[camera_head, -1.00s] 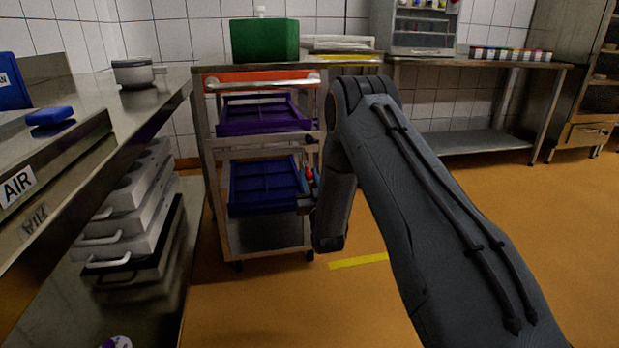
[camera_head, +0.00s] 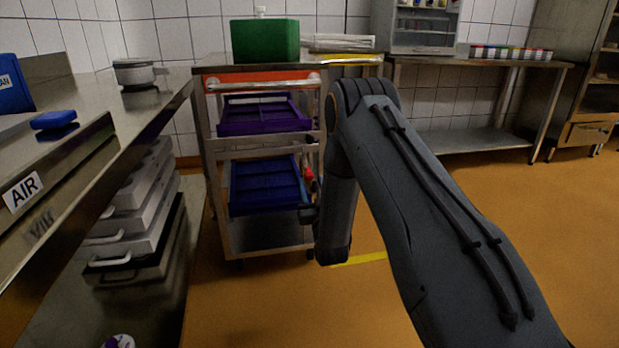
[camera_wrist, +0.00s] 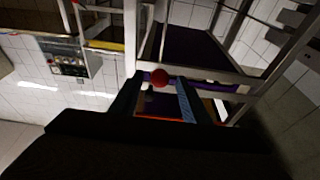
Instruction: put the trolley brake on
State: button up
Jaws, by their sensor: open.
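The steel trolley (camera_head: 222,238) stands beyond the bench, with trays in it. A red knob (camera_head: 309,173) shows at its right side, level with the blue tray; I take it for the brake handle, though its lever is too small to make out. My gripper (camera_head: 309,200) is at that side of the trolley, low and partly hidden by my arm. In the wrist view the red knob (camera_wrist: 159,77) appears between the tips of my open gripper (camera_wrist: 160,86). I cannot tell whether either finger touches it.
The trolley holds a purple tray (camera_head: 262,119) above a blue tray (camera_head: 265,190); a green box (camera_head: 265,40) stands on top. A steel bench (camera_head: 100,125) runs along the left with stacked moulds below. Orange floor is open at the right.

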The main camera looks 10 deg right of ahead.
jog(key=v, duration=0.4)
jog(key=shift+p, duration=0.35)
jog(key=shift+w, duration=0.1)
